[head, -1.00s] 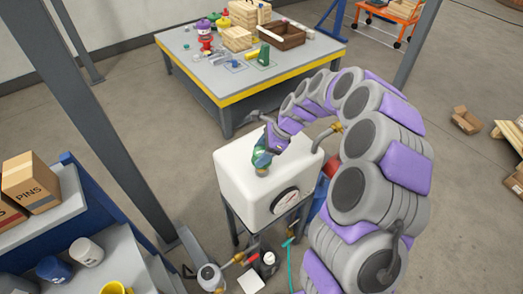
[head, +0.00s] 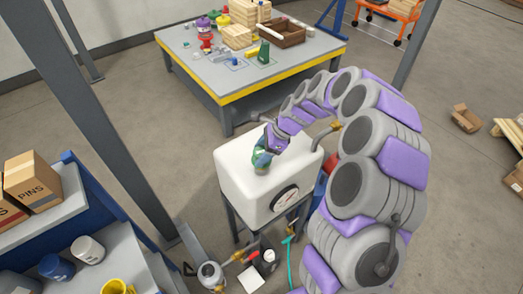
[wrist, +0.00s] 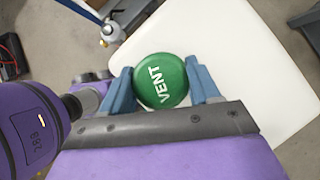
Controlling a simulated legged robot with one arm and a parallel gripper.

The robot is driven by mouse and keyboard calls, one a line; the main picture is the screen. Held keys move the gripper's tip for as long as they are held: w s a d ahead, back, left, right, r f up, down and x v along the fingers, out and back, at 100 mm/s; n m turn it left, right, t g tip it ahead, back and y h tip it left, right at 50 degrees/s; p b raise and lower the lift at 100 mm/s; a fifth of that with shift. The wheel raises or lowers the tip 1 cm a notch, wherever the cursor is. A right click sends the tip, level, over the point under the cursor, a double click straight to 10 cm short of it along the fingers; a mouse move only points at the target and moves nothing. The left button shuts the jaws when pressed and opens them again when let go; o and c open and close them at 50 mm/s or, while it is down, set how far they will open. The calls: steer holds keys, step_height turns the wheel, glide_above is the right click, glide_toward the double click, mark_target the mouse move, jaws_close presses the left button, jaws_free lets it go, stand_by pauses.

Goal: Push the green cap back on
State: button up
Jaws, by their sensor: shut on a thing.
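The green cap (wrist: 161,81), marked VENT in white, sits between the two blue fingers of my gripper (wrist: 162,88) in the wrist view. The fingers close on it from both sides. In the head view my gripper (head: 263,157) holds the cap (head: 261,167) at the top of the white tank (head: 233,172), near its left part. The tank's white top (wrist: 235,75) shows beneath the cap in the wrist view. The cap's underside and the opening under it are hidden, so I cannot tell how far it is seated.
A round gauge (head: 285,198) is on the tank's front. A workbench (head: 240,92) with several objects is behind. Shelves with boxes (head: 30,180) are at the left.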

steer(key=shift+f, duration=1.4)
steer(key=o, duration=1.4)
steer(key=shift+c, duration=0.2)
steer(key=shift+r, duration=0.1)
steer(key=p+v, duration=0.2)
steer(key=v, duration=1.5)
steer(key=shift+p, duration=0.3)
